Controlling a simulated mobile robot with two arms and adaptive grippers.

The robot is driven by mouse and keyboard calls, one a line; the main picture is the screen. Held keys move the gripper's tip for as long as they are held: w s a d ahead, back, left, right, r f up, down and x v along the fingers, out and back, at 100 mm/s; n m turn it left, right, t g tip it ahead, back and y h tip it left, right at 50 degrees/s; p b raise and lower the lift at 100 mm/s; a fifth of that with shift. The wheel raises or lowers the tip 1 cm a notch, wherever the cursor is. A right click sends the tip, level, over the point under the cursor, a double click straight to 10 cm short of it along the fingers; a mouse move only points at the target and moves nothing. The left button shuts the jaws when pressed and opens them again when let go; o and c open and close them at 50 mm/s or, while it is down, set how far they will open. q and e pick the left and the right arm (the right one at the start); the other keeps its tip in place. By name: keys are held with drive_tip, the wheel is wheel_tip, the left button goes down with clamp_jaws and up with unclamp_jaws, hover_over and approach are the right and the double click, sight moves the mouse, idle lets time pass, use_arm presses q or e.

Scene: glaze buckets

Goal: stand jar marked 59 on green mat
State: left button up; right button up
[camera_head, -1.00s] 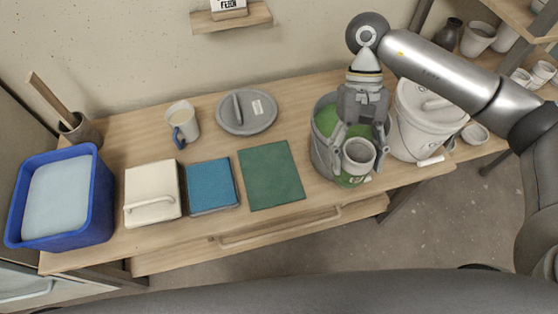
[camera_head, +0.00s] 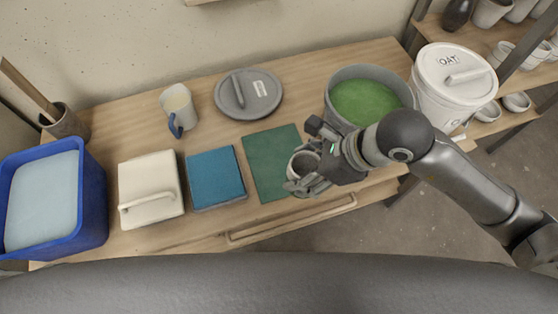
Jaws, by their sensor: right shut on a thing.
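My right gripper (camera_head: 312,178) is shut on a small grey-white jar (camera_head: 303,164), its open mouth facing up. The gripper holds the jar over the right front part of the green mat (camera_head: 268,155). I cannot tell whether the jar touches the mat. The jar's lower part is hidden by the fingers, and no number on it can be read. The mat lies flat on the wooden table and is otherwise bare. My left gripper is not in view.
An open bucket of green glaze (camera_head: 365,98) stands behind my right gripper. A lidded white bucket marked OAT (camera_head: 440,85) is right of it.

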drive_tip(key=shift+a+r+m+t, duration=0.3)
drive_tip(key=shift+m+t, duration=0.1)
drive_tip(key=shift+m, duration=0.3)
drive_tip(key=shift+w+a, duration=0.1)
drive_tip(key=shift+w, duration=0.05)
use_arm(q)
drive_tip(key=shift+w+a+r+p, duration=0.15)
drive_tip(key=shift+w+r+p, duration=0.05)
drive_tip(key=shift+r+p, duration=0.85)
use_arm(e)
drive_tip(key=shift+w+a+f, duration=0.75)
drive_tip(key=shift+w+f, duration=1.4)
drive_tip(key=shift+w+a+f, duration=0.7)
drive_tip(key=shift+w+f, duration=1.5)
drive_tip(key=shift+w+a+f, duration=0.75)
drive_tip(key=shift+w+f, duration=1.4)
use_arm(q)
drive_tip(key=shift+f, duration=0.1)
use_arm(e)
drive_tip(key=o, duration=1.2)
drive_tip(key=shift+f, duration=0.1)
drive_tip(key=shift+o, duration=0.2)
